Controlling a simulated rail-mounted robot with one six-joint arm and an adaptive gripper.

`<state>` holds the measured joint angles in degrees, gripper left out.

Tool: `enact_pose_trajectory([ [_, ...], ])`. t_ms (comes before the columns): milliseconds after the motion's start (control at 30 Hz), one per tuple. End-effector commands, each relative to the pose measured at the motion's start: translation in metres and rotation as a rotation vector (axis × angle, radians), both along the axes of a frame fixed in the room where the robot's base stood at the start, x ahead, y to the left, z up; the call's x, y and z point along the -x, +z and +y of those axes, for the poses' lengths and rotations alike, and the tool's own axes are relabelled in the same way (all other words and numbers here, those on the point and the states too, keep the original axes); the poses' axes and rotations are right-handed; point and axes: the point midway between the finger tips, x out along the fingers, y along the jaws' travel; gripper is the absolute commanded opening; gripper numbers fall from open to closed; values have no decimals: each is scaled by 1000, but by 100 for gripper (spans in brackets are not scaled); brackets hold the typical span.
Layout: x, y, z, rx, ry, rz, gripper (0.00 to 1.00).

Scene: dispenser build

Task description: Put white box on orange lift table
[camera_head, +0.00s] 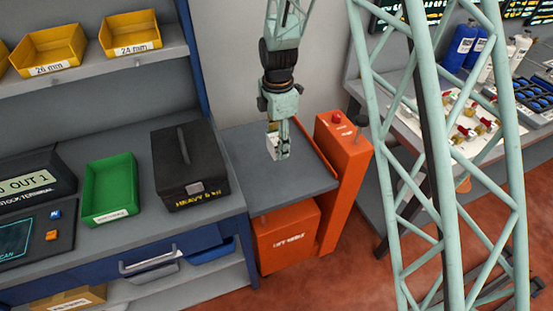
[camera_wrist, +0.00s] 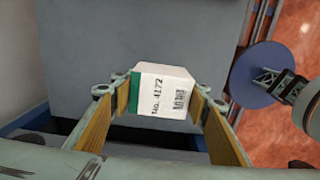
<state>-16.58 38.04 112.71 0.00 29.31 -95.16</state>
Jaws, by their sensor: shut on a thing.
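The white box (camera_wrist: 165,92) is held between the two finger pads of my gripper (camera_wrist: 168,105) in the wrist view. It has a green edge strip, the print "No. 4172" and a barcode. In the head view my gripper (camera_head: 278,142) points down over the grey top of the orange lift table (camera_head: 318,185), with the white box (camera_head: 272,148) partly hidden by the fingers. I cannot tell whether the box touches the table top or hangs just above it.
A black case (camera_head: 188,165) marked "HEAVY" and a green bin (camera_head: 108,190) stand on the bench to the left. An orange post (camera_head: 342,160) with a red button rises at the lift table's right side. The grey top around the gripper is bare.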

Motion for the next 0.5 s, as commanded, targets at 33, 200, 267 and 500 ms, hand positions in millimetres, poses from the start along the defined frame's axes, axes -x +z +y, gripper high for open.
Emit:
enact_pose_trajectory([
  [33, 0, -8, 0, 0, 0, 1, 27],
  [200, 0, -28, 0, 0, 0, 1, 27],
  [267, 0, -33, 0, 0, 0, -1, 27],
  [500, -1, -38, 0, -1, 0, -2, 27],
])
